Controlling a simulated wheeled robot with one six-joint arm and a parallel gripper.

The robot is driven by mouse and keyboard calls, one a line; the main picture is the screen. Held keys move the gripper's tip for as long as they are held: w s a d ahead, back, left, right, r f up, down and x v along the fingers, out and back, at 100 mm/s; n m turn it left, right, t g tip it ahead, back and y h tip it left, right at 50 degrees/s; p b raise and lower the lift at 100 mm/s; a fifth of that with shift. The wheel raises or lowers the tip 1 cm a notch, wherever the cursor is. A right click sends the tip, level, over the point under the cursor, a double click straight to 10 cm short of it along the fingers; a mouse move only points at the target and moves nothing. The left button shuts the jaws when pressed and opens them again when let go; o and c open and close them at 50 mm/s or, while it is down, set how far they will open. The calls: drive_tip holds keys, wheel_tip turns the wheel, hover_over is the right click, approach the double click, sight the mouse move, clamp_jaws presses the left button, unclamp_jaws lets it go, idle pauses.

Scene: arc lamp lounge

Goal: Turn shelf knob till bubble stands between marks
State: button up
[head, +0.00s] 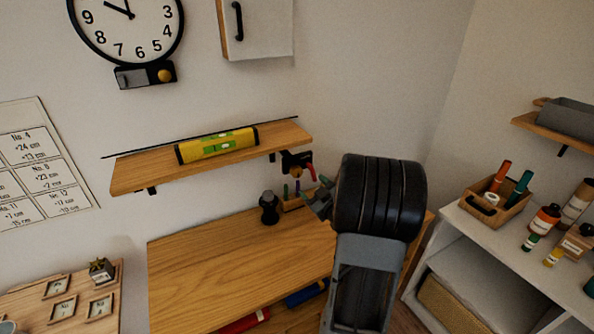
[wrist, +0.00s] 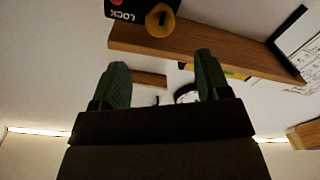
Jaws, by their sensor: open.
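The wooden shelf (head: 140,176) hangs on the back wall and slopes up to the right in the head view. A yellow spirit level (head: 190,152) with green windows lies on it; its bubble is too small to place against the marks. Under the shelf's right end is a dark unit (head: 291,168) with a red part. The wrist view shows a brass knob (wrist: 161,20) on a black housing marked LOCK (wrist: 124,8), beside the shelf (wrist: 200,54). My gripper (wrist: 162,80) is open and empty, apart from the knob. In the head view my gripper (head: 322,200) is partly hidden by my arm.
Below is a wooden desk (head: 210,270) with a black object (head: 269,207) and a pen holder (head: 292,203) close to my gripper. A white cabinet (head: 460,235) with a tray and bottles stands at right. The desk's left part is clear.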

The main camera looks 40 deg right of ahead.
sight(298, 173)
drive_tip(key=w, duration=0.3)
drive_tip(key=w+p, duration=0.1)
drive_tip(key=w, duration=0.3)
drive_tip(key=w+d+p, duration=0.1)
drive_tip(key=w, duration=0.2)
drive_tip(key=shift+w, duration=0.25)
drive_tip(key=c, duration=0.9)
